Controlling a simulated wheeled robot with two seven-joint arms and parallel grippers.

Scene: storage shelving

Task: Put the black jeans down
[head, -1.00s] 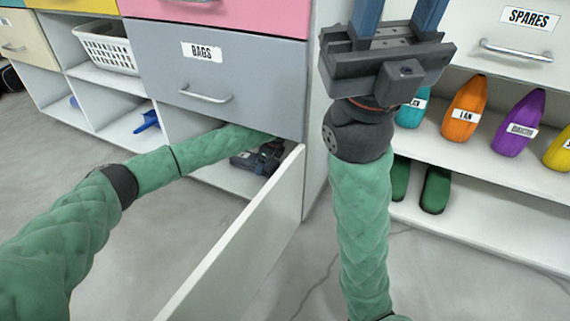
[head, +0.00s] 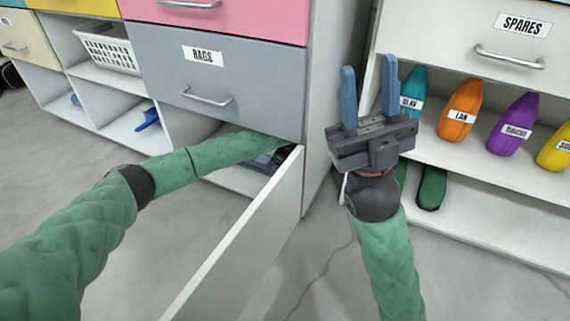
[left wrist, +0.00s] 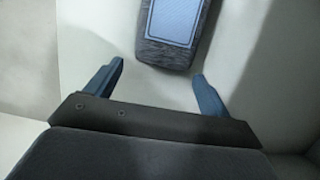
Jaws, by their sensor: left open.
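In the left wrist view a dark, textured item with a light blue panel (left wrist: 176,48) lies on a pale surface, just beyond my left fingertips. It could be the black jeans, but I cannot tell for sure. My left gripper (left wrist: 158,78) is open, its two blue fingers apart with nothing between them. My right gripper (head: 369,68) is open and empty, fingers up, in front of the right shelving.
A white open panel (head: 245,240) stands beside my left forearm. The grey RAGS drawer (head: 215,85) is above that arm. Several coloured bottles, including an orange one (head: 461,108), stand on the right shelf below the SPARES drawer (head: 500,45). A white basket (head: 105,47) sits upper left.

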